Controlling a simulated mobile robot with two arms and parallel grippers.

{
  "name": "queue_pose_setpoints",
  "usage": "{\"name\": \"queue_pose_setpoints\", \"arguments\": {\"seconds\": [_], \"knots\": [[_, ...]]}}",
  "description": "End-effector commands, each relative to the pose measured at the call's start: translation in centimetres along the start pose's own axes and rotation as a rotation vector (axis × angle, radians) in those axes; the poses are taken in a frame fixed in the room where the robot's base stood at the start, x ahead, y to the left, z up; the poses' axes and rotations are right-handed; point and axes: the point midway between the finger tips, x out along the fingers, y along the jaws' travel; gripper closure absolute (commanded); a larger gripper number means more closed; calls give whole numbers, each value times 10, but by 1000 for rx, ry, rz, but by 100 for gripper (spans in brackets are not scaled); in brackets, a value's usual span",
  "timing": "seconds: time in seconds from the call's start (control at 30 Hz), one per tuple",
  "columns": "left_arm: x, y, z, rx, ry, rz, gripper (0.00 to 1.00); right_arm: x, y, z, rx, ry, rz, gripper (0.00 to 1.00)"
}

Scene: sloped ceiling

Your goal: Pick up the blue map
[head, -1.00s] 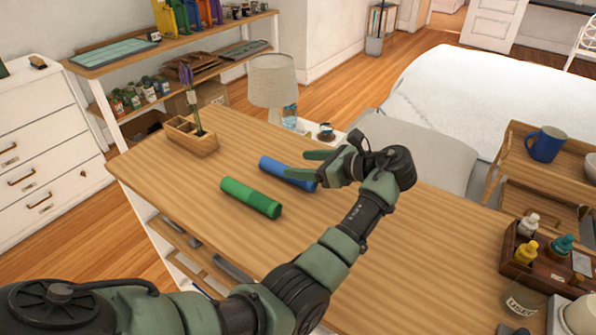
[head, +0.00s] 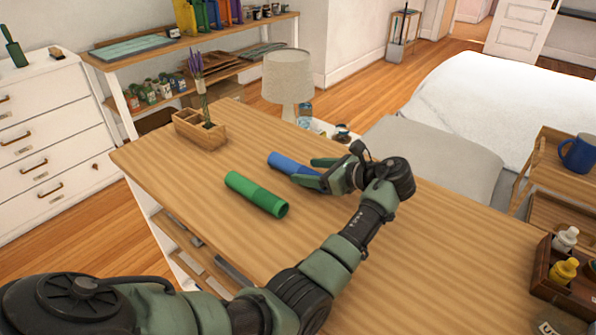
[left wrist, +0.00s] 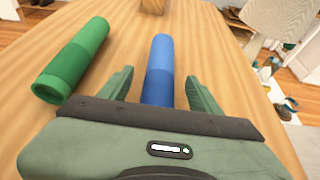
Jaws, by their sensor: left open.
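The blue map (head: 287,163) is a rolled tube lying on the wooden table (head: 190,185). In the left wrist view the blue map (left wrist: 160,62) lies between the spread fingers, with clear gaps on both sides. My left gripper (head: 318,171) is open around the near part of the map; its fingers hide part of it in the head view. The left gripper also shows in the left wrist view (left wrist: 160,90). A green rolled tube (head: 256,194) lies beside the blue one, to its left, apart from it. My right gripper is not in view.
A wooden planter with a purple flower (head: 201,129) stands at the table's far end. A lamp (head: 289,80) stands beyond the table. A box of small bottles (head: 566,268) is at the right.

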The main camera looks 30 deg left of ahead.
Motion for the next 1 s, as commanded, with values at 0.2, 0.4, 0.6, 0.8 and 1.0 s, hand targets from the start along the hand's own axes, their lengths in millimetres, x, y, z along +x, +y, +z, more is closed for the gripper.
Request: {"name": "queue_pose_setpoints", "arguments": {"seconds": [0.2,0.4,0.6,0.8,1.0], "knots": [[30,0,-2,1,0,1,37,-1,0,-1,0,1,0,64],[30,0,-2,1,1,0,37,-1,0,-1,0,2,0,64],[30,0,-2,0,1,0,89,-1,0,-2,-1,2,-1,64],[30,0,-1,0,0,0,100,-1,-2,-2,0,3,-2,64],[28,-1,3,-1,0,-1,100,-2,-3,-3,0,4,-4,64]]}}
